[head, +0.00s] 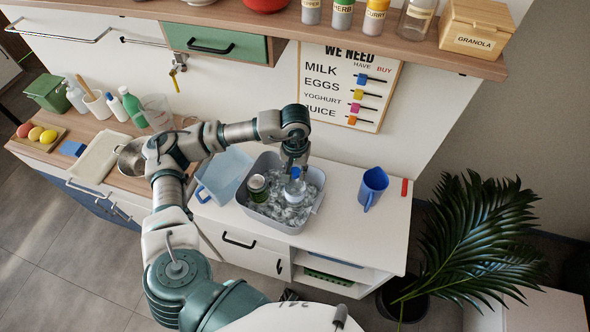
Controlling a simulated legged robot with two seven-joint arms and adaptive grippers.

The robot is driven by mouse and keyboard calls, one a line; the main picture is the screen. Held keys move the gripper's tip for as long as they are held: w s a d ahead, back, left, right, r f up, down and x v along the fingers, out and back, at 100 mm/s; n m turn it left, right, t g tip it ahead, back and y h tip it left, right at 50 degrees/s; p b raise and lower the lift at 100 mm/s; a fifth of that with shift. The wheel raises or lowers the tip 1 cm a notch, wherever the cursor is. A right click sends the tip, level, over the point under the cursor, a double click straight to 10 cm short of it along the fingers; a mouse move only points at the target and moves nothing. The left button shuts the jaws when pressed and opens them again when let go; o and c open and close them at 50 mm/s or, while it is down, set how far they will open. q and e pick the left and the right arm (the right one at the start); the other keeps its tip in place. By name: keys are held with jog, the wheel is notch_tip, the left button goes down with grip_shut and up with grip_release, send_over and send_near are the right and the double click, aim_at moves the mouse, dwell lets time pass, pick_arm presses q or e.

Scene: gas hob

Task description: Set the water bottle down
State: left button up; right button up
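The water bottle (294,190), clear with a blue top, stands about upright in a grey tub of ice (242,206). My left gripper (295,169) reaches down from above, its fingers closed around the bottle's top. The lower part of the bottle is hard to tell from the ice around it. My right gripper is out of view.
The white counter (350,232) is bare in front of the mug. A plant (470,240) stands at right.

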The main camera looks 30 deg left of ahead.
pick_arm(q)
jog(key=o, duration=0.4)
jog(key=shift+d, duration=0.15)
jog(key=shift+d+r, duration=0.1)
jog(key=shift+d, duration=0.1)
jog(key=shift+r, duration=0.4)
notch_tip(320, 180, up, 11)
jog(key=shift+r+b, duration=0.1)
jog(key=shift+b, duration=0.25)
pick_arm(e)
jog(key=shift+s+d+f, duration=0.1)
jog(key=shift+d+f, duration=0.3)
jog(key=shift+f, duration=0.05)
pick_arm(q)
jog(key=shift+a, duration=0.2)
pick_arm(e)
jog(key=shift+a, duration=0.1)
